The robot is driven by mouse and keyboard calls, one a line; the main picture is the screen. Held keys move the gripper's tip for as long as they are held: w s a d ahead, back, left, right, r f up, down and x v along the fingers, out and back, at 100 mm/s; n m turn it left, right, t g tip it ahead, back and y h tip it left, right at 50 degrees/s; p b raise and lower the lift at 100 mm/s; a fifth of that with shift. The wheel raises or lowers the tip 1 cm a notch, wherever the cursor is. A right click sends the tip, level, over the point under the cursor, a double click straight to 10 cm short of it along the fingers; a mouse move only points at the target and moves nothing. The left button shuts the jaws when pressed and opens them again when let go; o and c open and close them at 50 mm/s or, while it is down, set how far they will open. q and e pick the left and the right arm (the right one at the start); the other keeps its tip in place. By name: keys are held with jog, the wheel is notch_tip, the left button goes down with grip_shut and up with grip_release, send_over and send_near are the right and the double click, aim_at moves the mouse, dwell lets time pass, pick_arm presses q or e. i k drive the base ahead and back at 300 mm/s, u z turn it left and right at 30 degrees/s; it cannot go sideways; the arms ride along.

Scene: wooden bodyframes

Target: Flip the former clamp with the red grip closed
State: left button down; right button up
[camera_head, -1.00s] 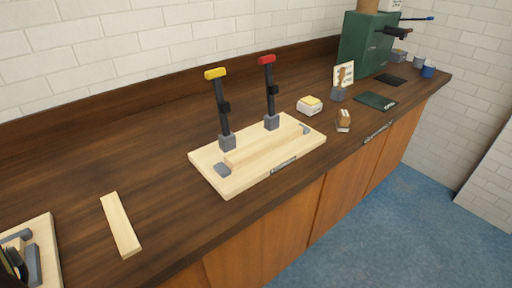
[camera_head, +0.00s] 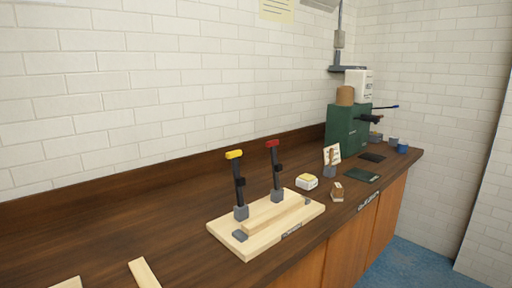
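The clamp with the red grip (camera_head: 273,144) stands at the back right of a pale wooden board (camera_head: 222,231) on the dark counter. Its black lever points nearly straight up from a grey base (camera_head: 277,196). The clamp with the yellow grip (camera_head: 234,155) stands to its left, its lever also upright on a grey base (camera_head: 241,213). A pale wooden strip (camera_head: 270,216) lies along the board in front of both clamps, between small grey end blocks. Neither of my grippers shows in this view.
A loose wooden strip (camera_head: 144,273) lies at the lower left of the counter. Right of the board are a white-and-yellow block (camera_head: 306,182), a small brown item (camera_head: 337,192) and a card holder (camera_head: 330,169). A green machine (camera_head: 345,129) stands farther back. The counter left of the board is mostly clear.

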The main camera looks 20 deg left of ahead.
aim_at(276, 168)
jog(key=k, duration=0.75)
jog(key=z, duration=0.6)
jog(key=i, duration=1.9)
jog(key=u, duration=1.2)
jog(key=i, duration=0.2)
